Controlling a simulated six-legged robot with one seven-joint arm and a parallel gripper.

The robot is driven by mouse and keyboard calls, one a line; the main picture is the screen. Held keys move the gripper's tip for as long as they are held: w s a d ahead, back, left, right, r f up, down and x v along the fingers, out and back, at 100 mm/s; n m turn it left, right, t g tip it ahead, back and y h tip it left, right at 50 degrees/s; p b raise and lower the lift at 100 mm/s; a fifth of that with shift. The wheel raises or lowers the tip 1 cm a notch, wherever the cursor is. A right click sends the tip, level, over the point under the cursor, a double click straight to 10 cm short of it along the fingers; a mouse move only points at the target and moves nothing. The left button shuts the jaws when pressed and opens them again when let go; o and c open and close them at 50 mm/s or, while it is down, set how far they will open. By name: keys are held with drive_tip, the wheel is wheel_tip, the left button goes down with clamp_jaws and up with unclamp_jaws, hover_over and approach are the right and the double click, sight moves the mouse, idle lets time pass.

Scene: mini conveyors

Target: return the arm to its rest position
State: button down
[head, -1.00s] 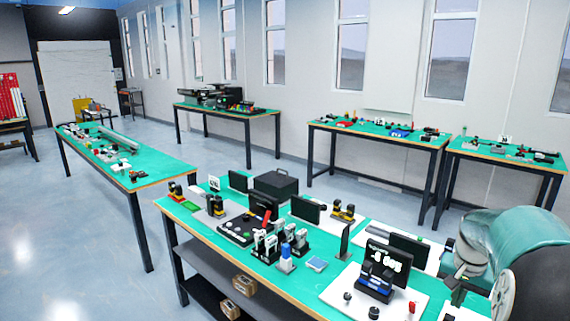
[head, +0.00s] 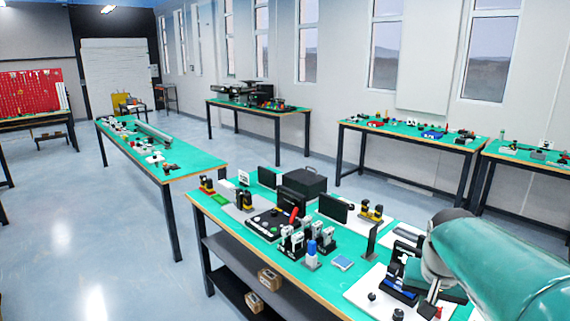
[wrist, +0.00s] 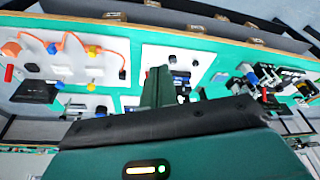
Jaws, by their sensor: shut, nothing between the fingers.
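My gripper shows in the wrist view as a narrow dark green pair of fingers (wrist: 157,88), pressed together with nothing between them. It lies above the table with white boards and small devices. In the head view my teal arm reaches in from the right edge over the near right end of the green-topped table (head: 215,212). The fingers are hard to make out there. I cannot tell how far above the table they are.
The near table holds a black box (head: 303,184), a black control board (head: 268,223), a blue-topped device (head: 311,252) and upright dark screens. Brown boxes (head: 268,277) sit on its lower shelf. Other green tables stand left and behind. The floor at left is clear.

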drive_tip(key=s+a+n+t+y, duration=0.1)
drive_tip(key=s+a+n, duration=0.4)
drive_tip(key=s+a, duration=0.6)
drive_tip(key=a+t, duration=0.1)
drive_tip(key=a, duration=0.3)
drive_tip(key=shift+s+a+r+n+t, duration=0.15)
drive_tip(key=shift+n+t, duration=0.15)
drive_tip(key=shift+t, duration=0.1)
idle(0.8)
